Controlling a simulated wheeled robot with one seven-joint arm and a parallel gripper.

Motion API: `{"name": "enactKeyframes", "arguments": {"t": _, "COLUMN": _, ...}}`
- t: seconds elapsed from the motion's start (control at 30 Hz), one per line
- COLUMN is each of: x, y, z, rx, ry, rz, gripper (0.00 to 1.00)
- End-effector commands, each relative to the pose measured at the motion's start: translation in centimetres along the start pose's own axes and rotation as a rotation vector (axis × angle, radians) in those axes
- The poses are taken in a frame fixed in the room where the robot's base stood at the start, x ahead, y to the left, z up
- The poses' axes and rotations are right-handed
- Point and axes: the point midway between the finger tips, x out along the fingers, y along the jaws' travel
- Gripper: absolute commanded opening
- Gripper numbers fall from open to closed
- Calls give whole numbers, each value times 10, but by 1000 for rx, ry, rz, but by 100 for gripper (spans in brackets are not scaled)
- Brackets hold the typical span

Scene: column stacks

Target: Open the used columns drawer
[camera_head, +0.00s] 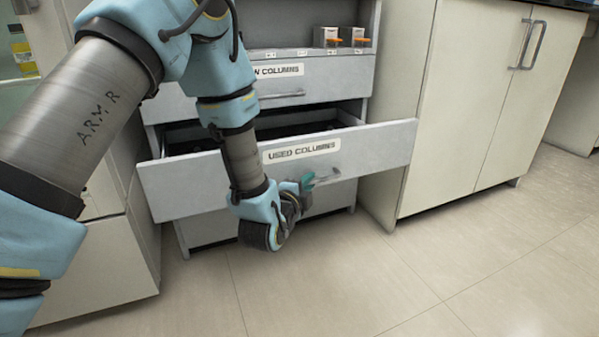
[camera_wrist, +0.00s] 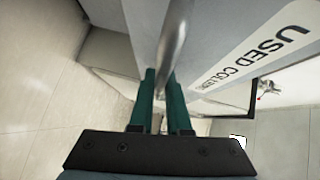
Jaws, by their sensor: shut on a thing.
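The used columns drawer (camera_head: 375,150) is a grey drawer with a "USED COLUMNS" label, and it stands pulled out from the cabinet with its dark inside partly showing. Its label also shows at the right in the wrist view (camera_wrist: 250,58). My gripper (camera_head: 308,182) is at the front of this drawer, below the label. In the wrist view its green fingers (camera_wrist: 162,88) are on either side of the drawer's metal bar handle (camera_wrist: 174,45) and shut on it. In the head view my arm hides part of the drawer front.
Above is a shut drawer (camera_head: 330,76) with a partly hidden label ending in "COLUMNS". Small boxes with orange parts (camera_head: 340,37) stand on the shelf over it. A cream cupboard (camera_head: 470,110) stands close on the right. The floor (camera_head: 400,270) in front is clear.

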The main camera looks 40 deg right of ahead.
Motion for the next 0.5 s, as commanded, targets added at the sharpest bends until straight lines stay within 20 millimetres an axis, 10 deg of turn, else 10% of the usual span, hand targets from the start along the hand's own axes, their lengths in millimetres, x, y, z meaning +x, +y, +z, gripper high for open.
{"name": "enactKeyframes", "arguments": {"t": 0.5, "x": -31, "y": 10, "z": -30, "rx": 0, "ry": -2, "rz": 1, "gripper": 0}}
